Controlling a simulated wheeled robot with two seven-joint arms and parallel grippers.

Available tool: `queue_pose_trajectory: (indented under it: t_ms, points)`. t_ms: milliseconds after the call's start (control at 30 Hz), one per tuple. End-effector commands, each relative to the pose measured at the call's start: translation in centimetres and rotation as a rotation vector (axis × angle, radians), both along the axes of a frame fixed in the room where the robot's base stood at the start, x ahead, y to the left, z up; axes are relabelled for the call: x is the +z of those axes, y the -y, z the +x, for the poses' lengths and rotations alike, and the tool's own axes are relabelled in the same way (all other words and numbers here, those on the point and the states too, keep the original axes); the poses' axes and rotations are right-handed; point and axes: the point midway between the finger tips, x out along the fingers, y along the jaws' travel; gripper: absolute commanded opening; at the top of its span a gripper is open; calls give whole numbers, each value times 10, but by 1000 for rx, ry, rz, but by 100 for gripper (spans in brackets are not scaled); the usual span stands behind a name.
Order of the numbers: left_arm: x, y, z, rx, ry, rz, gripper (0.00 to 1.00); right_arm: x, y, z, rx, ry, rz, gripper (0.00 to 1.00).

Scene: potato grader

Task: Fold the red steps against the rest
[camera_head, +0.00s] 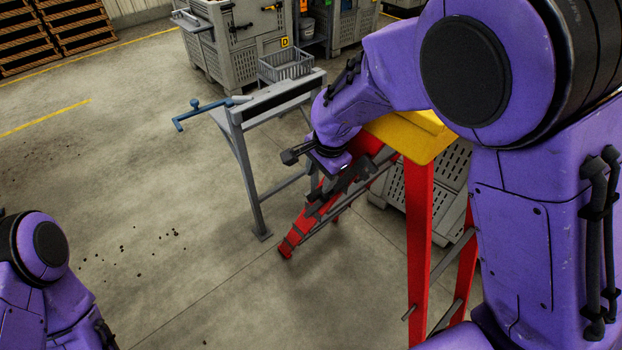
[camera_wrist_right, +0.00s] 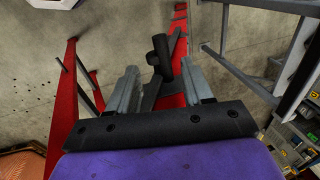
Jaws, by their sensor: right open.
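The red steps (camera_head: 419,240) stand spread with a yellow top (camera_head: 408,135). One red leg slants down to the left and its foot rests on the floor. My right gripper (camera_head: 325,196) is over that slanting part. In the right wrist view its two grey fingers (camera_wrist_right: 160,75) are apart, with a dark bar or knob (camera_wrist_right: 160,55) and the red rail (camera_wrist_right: 178,45) seen between and beyond them. I cannot tell whether the fingers touch it. My right arm hides much of the steps. Only my left arm shows at lower left; its gripper is out of view.
A grey metal stand (camera_head: 243,150) with a blue handle (camera_head: 198,110) is just left of the steps. A grey basket (camera_head: 285,65) and large grey crates (camera_head: 240,45) stand behind. Another grey crate (camera_head: 452,168) is behind the steps. The floor at left is clear apart from crumbs.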

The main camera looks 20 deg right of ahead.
Motion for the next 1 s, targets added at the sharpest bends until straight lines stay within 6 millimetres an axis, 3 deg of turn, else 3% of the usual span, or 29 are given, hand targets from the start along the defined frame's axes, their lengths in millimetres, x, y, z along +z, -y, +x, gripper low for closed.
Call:
queue_pose_trajectory:
  t_ms: [100, 300, 433, 700, 867, 1000]
  points:
    - [6, 0, 0, 0, -1, -1, 0, -28, -7, 6, 11, -6, 0, 50]
    - [12, 0, 0, 0, 0, 0, 0, -65, -11, 14, 14, -2, 0, 50]
    - [14, 0, 0, 0, 0, 0, 0, -77, -11, 16, 14, 0, -1, 50]
    - [13, 0, 0, 0, 0, 0, 0, -80, -9, 16, 12, 1, -1, 50]
    - [13, 0, 0, 0, 0, 0, 0, -80, -9, 16, 11, 1, -1, 0]
    - [13, 0, 0, 0, 0, 0, 0, -80, -9, 16, 11, 1, -1, 0]
